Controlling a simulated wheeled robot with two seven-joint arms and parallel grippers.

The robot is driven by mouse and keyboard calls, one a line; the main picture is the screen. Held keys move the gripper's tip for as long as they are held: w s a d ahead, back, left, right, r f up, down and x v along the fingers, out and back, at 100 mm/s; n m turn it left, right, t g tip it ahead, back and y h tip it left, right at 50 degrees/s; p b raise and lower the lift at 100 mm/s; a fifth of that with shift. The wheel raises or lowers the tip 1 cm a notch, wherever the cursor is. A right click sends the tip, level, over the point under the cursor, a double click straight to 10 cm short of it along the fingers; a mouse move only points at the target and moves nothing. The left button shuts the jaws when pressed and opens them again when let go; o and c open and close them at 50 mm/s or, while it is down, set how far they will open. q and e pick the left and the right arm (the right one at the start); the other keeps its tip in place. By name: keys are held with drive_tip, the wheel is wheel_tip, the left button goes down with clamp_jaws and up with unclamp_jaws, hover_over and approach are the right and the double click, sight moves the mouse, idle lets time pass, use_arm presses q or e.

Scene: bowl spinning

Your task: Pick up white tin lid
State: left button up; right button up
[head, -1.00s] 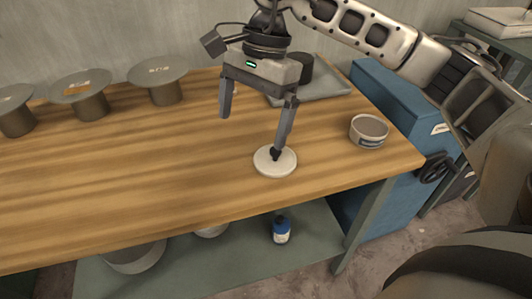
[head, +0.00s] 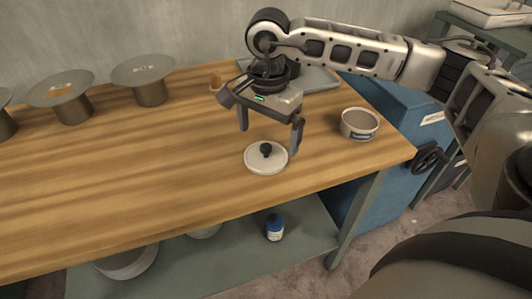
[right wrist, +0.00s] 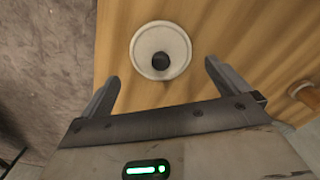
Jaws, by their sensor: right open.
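The white tin lid (head: 259,163), round with a dark knob, lies flat on the wooden table near its front edge. It also shows in the right wrist view (right wrist: 146,43), ahead of and between the finger lines. My right gripper (head: 270,137) is open and empty, just behind and above the lid, not touching it. Its two spread fingers also show in the right wrist view (right wrist: 160,75). A round white open tin (head: 359,126) with a label stands to the right of the lid. My left gripper is not in view.
Several grey flat-topped stands (head: 150,92) line the table's back left. A grey tray (head: 318,76) lies behind my right gripper. A small brown object (head: 215,82) sits left of it. A blue bottle (head: 275,228) stands on the lower shelf. The table left of the lid is clear.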

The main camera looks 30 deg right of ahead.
sight(266, 146)
drive_tip(key=f, duration=0.4)
drive_tip(key=shift+a+f, duration=0.2)
drive_tip(key=shift+f, duration=0.1)
drive_tip(key=shift+c, duration=0.3)
drive_tip(key=c, duration=0.7)
drive_tip(key=shift+c, duration=0.2)
drive_tip(key=shift+r, duration=0.2)
